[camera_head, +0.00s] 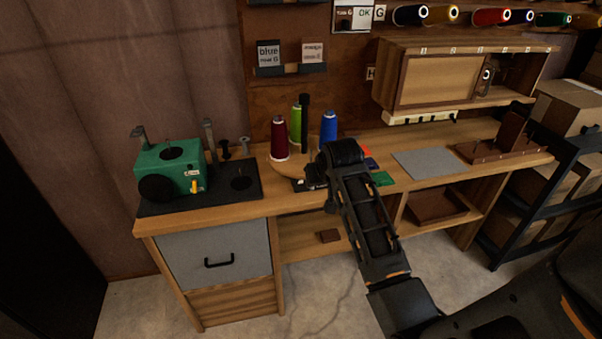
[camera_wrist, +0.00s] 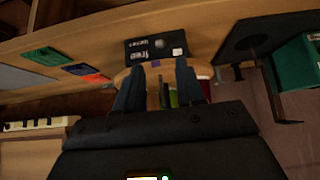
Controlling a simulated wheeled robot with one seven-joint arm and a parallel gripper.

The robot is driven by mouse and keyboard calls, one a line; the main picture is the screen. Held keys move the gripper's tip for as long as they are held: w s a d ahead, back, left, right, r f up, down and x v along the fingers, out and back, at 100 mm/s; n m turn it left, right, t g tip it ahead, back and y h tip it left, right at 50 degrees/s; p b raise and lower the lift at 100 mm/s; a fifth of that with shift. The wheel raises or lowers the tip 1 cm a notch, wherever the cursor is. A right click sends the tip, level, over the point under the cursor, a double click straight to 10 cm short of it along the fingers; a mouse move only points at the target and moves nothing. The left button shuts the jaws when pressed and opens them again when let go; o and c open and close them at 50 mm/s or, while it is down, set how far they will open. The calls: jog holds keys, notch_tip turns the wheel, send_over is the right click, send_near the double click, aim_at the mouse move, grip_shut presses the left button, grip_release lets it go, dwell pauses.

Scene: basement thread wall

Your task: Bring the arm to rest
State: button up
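My arm reaches over the wooden workbench (camera_head: 335,203), and my gripper (camera_head: 312,178) is beside the round thread stand (camera_head: 287,171). In the wrist view the two fingers of my gripper (camera_wrist: 158,75) are apart with nothing visible held between them. The stand carries a dark red cone (camera_head: 279,140), a green cone (camera_head: 296,127) and a blue cone (camera_head: 328,131) around a black post. In the wrist view the stand and cones show partly behind the fingers. A black panel (camera_wrist: 140,50) with small markings lies by the stand.
A green machine (camera_head: 172,168) stands on a black base at the left. Colored cards (camera_head: 382,179) and a grey mat (camera_head: 428,163) lie right of my arm. A brown rack (camera_head: 505,146) stands farther right. A wooden cabinet (camera_head: 438,80) hangs above the bench.

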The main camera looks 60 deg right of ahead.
jog(key=s+a+f+n+t, duration=0.1)
jog(key=s+a+n+t, duration=0.15)
jog(key=a, duration=0.55)
jog(key=s+a+f+n+t+y, duration=0.15)
jog(key=s+a, duration=0.25)
jog(key=a, duration=0.5)
jog(key=s+a+f+n+t+h, duration=0.1)
jog(key=s+a+f+n, duration=0.15)
jog(key=a, duration=0.55)
jog(key=s+a+r+n+t+y, duration=0.3)
jog(key=s+a+r+t+y, duration=0.1)
jog(key=s+a+r, duration=1)
notch_tip(320, 180, up, 2)
jog(key=shift+s+a+r+t+y, duration=0.15)
jog(key=shift+s+t+y, duration=0.4)
jog(key=shift+s, duration=0.55)
jog(key=shift+n+g, duration=0.25)
